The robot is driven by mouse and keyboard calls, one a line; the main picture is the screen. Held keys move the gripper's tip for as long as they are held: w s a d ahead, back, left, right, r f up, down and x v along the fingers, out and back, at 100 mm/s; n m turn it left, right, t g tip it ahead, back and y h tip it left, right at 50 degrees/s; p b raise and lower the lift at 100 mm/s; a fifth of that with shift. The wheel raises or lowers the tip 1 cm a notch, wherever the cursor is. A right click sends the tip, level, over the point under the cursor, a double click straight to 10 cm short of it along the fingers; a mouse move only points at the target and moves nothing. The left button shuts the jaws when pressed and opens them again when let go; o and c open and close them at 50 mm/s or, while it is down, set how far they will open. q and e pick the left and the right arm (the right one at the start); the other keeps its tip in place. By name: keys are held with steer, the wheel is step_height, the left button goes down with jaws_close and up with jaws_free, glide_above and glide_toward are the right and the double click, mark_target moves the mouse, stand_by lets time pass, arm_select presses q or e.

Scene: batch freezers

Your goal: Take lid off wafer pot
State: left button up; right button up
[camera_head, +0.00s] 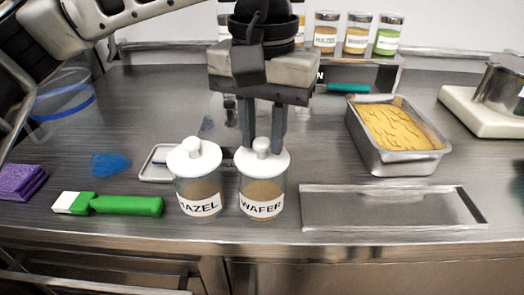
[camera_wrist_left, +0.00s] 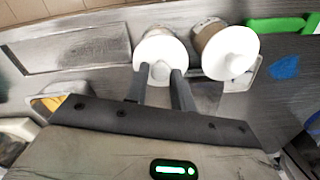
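The wafer pot (camera_head: 262,196) is a clear jar labelled WAFER with tan contents, standing upright near the counter's front. Its white lid (camera_head: 277,163) with a round knob is on it. The lid also shows in the left wrist view (camera_wrist_left: 160,46). My left gripper (camera_head: 262,143) is open and points down at the lid, its two fingertips on either side of the knob. In the left wrist view (camera_wrist_left: 159,70) a small gap shows between knob and fingers. Whether the fingertips touch the lid's top is unclear. My right gripper is not in view.
A lidded hazel pot (camera_head: 199,198) stands close to the left of the wafer pot. Several jars (camera_head: 357,38) stand at the back.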

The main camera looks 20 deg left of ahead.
arm_select(q)
jaws_close()
steer(key=shift+r, duration=0.15)
